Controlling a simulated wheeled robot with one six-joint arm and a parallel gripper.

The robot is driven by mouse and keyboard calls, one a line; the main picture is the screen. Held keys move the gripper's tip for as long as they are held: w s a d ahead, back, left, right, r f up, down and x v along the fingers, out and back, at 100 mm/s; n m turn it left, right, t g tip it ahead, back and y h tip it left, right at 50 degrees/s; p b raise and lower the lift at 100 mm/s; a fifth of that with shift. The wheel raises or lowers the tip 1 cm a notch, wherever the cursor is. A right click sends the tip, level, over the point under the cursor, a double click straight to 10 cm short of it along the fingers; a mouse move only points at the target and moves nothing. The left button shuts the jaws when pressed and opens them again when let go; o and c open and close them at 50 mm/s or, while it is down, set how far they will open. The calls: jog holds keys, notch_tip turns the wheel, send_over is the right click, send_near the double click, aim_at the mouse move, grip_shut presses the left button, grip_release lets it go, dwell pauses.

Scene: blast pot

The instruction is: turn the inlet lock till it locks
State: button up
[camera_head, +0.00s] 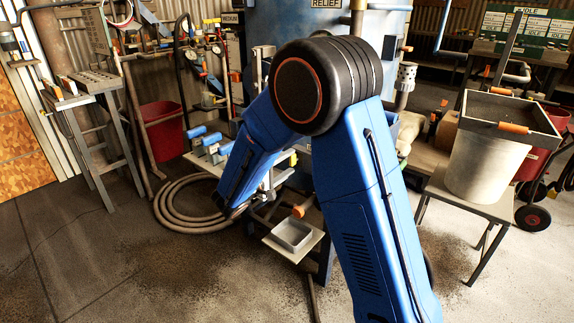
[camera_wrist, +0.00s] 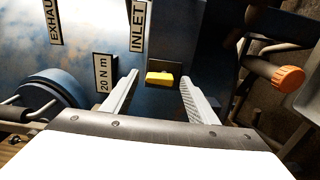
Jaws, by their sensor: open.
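In the wrist view a small yellow block (camera_wrist: 159,79), apparently the inlet lock, sits at the lower edge of a dark plate (camera_wrist: 172,52) beside the INLET label (camera_wrist: 137,26). My gripper (camera_wrist: 160,77) is open, its two pale ribbed fingers spread to the left and right of the yellow block. Gaps show on both sides in the picture; how deep the block lies between the fingers I cannot tell. In the head view the big blue pot (camera_head: 283,27) stands behind my arm, which hides the inlet area; I cannot make out the gripper there.
A 20 N m label (camera_wrist: 103,74) and a round blue part (camera_wrist: 55,92) are left of the fingers. An orange knob (camera_wrist: 287,78) on a bar is at right. In the head view, a coiled hose (camera_head: 180,207) lies on the floor and a bucket (camera_head: 484,165) stands at right.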

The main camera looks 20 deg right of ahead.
jog(key=v, duration=1.7)
jog(key=shift+a, duration=0.15)
jog(key=shift+s, duration=0.1)
jog(key=s+d+r+m+g+y, duration=0.15)
jog(key=s+d+g, duration=0.35)
jog(key=d, duration=0.5)
jog(key=s+d+r+m+g+y, duration=0.15)
jog(key=s+d+g, duration=0.25)
jog(key=s+d, duration=0.5)
jog(key=s+d+m+t+y, duration=0.2)
jog(key=s+y, duration=0.9)
jog(key=s, duration=0.6)
jog(key=shift+s+d+r+m+t+y, duration=0.35)
jog(key=shift+m+t, duration=0.25)
jog(key=shift+m, duration=0.4)
jog(key=shift+a, duration=0.1)
